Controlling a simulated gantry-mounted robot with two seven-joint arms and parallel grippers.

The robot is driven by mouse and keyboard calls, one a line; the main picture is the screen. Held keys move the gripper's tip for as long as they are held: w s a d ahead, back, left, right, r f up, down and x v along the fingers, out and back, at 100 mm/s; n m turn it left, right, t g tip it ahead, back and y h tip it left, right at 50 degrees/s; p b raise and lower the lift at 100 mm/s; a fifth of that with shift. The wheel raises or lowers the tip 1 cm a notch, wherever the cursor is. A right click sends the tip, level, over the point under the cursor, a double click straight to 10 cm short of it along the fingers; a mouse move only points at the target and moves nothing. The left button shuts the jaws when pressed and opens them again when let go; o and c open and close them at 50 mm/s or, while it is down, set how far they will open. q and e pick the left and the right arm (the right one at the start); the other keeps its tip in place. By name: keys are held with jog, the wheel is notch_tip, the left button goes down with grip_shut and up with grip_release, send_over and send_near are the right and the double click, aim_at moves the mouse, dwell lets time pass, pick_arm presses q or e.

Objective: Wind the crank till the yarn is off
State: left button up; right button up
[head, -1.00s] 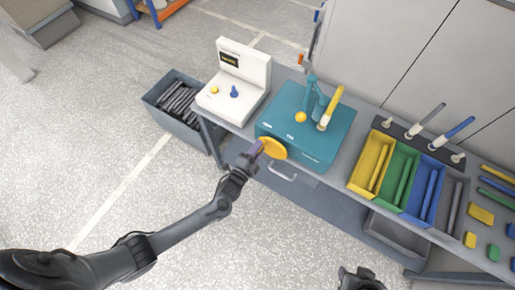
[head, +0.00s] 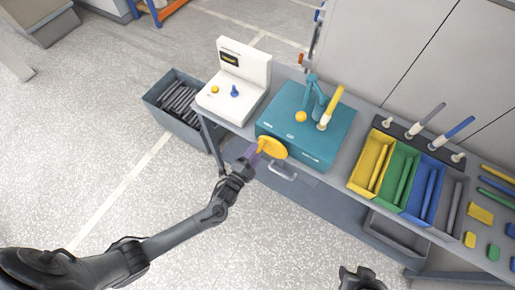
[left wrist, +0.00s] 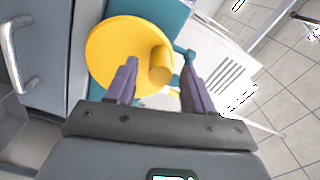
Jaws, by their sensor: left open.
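The crank is a yellow disc (head: 273,149) with a stubby handle (left wrist: 161,64) on the front of the teal winding machine (head: 318,140). A yellow bobbin (head: 331,107) stands tilted on the machine's top; I cannot tell how much yarn is on it. My left gripper (head: 254,152) is open in front of the crank. In the left wrist view its purple fingers (left wrist: 161,82) are spread on either side of the handle, with gaps showing. My right gripper (head: 361,275) is at the bottom edge of the head view, away from the bench; its jaws are unclear.
A white console (head: 254,68) stands left of the machine. A grey bin (head: 188,131) of dark tubes is on the floor beside the bench. Yellow, green, blue and grey trays stand to the right, with a peg rack (head: 397,133) behind them. The floor in front is clear.

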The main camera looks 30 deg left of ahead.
pick_arm(q)
jog(key=s, duration=0.8)
jog(key=shift+s+a, duration=0.15)
jog(key=shift+a, duration=0.25)
